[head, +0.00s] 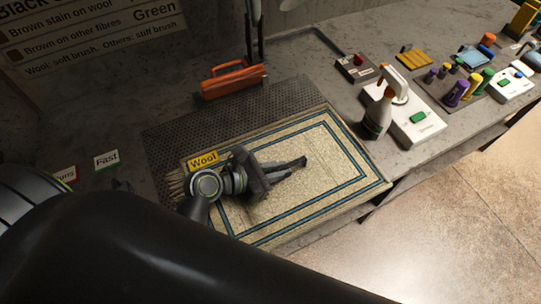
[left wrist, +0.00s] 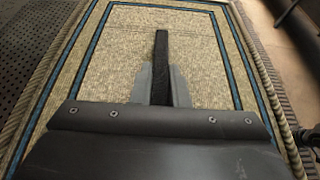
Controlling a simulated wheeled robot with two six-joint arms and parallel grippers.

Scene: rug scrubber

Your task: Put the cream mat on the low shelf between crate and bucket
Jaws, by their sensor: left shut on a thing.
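The cream mat (head: 310,145) has blue border lines and a yellow Wool tag, and lies flat on the bench, partly over a dark perforated grid (head: 165,130). Its front edge reaches the bench edge. The low shelf, crate, bucket and my right gripper are not in view.
An orange-handled tool (head: 232,80) stands behind the mat. A spray bottle (head: 380,110) and a white box with a green button (head: 415,118) stand right of it. Open floor (head: 480,220) lies at lower right.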

